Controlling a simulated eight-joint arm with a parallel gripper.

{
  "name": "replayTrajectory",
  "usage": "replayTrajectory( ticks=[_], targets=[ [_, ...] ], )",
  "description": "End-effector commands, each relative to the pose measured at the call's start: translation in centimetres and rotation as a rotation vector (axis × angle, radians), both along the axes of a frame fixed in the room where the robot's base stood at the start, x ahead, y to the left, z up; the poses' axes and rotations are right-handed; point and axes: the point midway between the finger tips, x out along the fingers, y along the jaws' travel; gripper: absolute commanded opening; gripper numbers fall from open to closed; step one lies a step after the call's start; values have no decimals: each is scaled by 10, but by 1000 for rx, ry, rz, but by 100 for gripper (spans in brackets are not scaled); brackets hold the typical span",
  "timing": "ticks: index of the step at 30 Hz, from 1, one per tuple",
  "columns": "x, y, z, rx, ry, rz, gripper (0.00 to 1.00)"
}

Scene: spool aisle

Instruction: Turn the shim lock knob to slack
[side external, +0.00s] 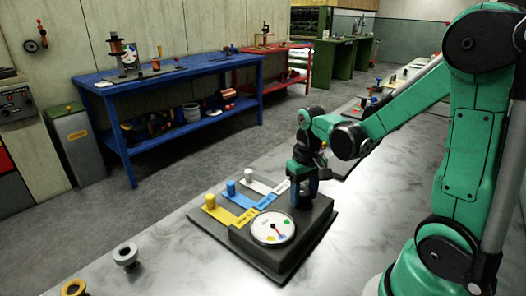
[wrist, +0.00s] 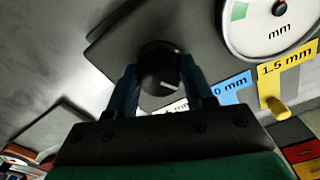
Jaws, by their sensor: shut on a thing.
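My gripper (side external: 304,186) reaches down onto the far right part of a dark grey block (side external: 240,238) on the bench. In the wrist view, its two blue fingers (wrist: 160,88) stand on either side of a round black knob (wrist: 158,66) and are shut on it. The knob has a short pale mark near its lower right edge. In the side external view the fingers mostly hide the knob. No slack wording is readable. A round white dial (side external: 272,228) with a red needle sits on the block; it also shows in the wrist view (wrist: 262,28), marked mm.
Yellow (side external: 222,213), blue (side external: 238,197) and white (side external: 258,183) shim tabs with upright pegs lie left of my gripper. Two ring-like parts (side external: 125,253) are at the front left. A blue table (side external: 165,70) stands across the aisle.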

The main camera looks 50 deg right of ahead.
Motion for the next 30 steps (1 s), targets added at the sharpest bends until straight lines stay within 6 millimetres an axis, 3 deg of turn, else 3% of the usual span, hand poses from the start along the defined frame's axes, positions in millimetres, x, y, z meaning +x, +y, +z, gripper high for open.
replayTrajectory(
  ticks=[30],
  targets=[
    [0, -1, 0, 0, 1, 935, 0]
  ],
)
